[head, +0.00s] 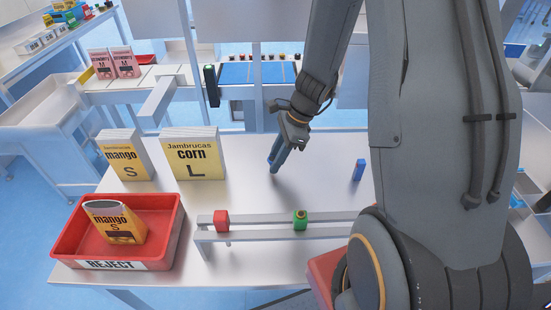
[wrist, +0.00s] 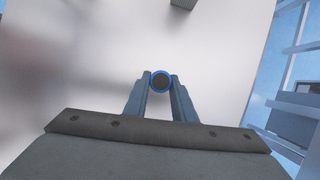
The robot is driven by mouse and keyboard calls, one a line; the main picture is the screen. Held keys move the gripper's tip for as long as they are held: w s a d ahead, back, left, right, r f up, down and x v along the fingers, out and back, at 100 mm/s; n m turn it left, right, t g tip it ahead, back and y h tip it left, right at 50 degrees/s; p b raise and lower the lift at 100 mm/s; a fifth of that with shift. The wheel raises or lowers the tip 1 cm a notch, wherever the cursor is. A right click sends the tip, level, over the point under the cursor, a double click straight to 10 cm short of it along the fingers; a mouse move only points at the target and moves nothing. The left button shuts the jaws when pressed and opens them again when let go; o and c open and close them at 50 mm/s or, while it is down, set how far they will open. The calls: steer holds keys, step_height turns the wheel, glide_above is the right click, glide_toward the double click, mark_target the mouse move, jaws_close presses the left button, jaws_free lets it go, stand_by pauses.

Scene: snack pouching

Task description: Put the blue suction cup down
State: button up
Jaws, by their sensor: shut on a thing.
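My gripper (head: 273,166) points down over the middle of the steel table in the head view. Its fingers (wrist: 160,88) are shut on the blue suction cup (wrist: 160,81), seen in the wrist view as a blue ring with a dark centre between the fingertips. In the head view the cup cannot be told apart from the bluish fingers. The fingertips are close to the tabletop (head: 245,190); I cannot tell whether the cup touches it.
A low rack (head: 260,233) in front carries a red piece (head: 221,220) and a green piece (head: 300,220). A small blue block (head: 358,170) stands right. Mango (head: 122,158) and corn (head: 193,155) pouches stand left, behind a red reject tray (head: 172,235) holding a mango pouch (head: 115,222).

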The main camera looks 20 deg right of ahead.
steer(key=shift+f, duration=0.15)
steer(key=o, duration=1)
